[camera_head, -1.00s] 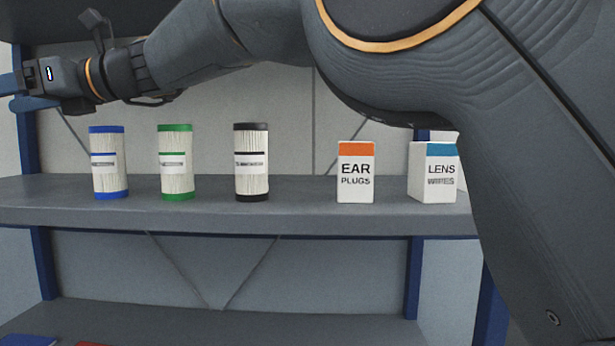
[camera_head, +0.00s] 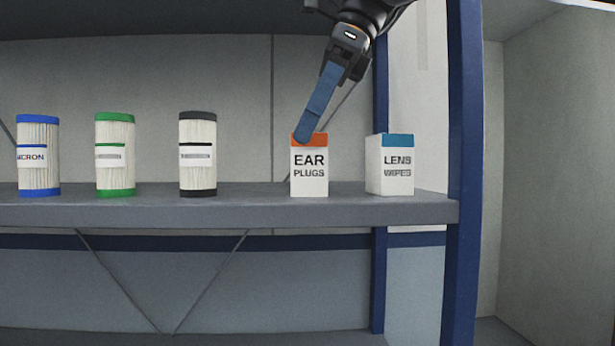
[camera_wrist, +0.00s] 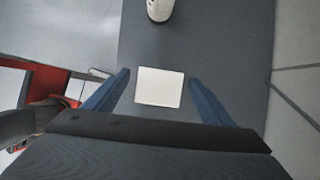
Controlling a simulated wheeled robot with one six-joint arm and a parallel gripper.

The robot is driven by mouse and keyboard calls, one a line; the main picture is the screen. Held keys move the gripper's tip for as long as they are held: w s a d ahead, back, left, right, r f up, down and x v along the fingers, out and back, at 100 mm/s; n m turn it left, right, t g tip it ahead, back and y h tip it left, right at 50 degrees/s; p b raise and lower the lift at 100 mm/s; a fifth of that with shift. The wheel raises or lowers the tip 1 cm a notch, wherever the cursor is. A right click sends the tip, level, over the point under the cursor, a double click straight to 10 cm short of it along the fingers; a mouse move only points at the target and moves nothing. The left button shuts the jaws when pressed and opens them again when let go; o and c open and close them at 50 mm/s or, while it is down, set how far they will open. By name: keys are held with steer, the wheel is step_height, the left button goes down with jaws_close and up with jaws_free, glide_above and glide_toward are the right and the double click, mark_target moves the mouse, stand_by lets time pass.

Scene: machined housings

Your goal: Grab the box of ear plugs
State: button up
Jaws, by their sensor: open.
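The ear plugs box (camera_head: 309,172) is white with an orange band at its top and stands upright on the shelf, between the black-banded filter and the lens wipes box. My gripper (camera_head: 306,136) reaches down from the upper right in the head view. One blue finger overlaps the box's upper left edge there; the other is hidden. In the wrist view my gripper (camera_wrist: 159,78) is open, and a pale square box top (camera_wrist: 159,87), apparently this box, lies between the two blue fingers with a gap on each side. I cannot tell whether a finger touches it.
The lens wipes box (camera_head: 396,165) stands close to the right. Filters with black (camera_head: 197,155), green (camera_head: 115,155) and blue (camera_head: 38,155) bands stand to the left. The grey shelf (camera_head: 250,212) ends at a blue post (camera_head: 464,170) on the right.

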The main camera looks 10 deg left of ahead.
mark_target(299, 167)
steer(key=shift+d+f+h, duration=0.1)
steer(key=shift+d+h, duration=0.2)
steer(key=shift+d, duration=0.65)
steer(key=shift+d+f, duration=0.15)
steer(key=shift+f, duration=0.1)
steer(key=shift+x, duration=1.2)
steer(key=a+f, duration=0.2)
steer(key=f, duration=0.1)
steer(key=shift+a+p, duration=0.15)
steer(key=shift+p, duration=0.2)
steer(key=shift+a+f, duration=0.15)
steer(key=shift+f, duration=0.35)
steer(key=c, duration=1.2)
steer(key=shift+r, duration=0.15)
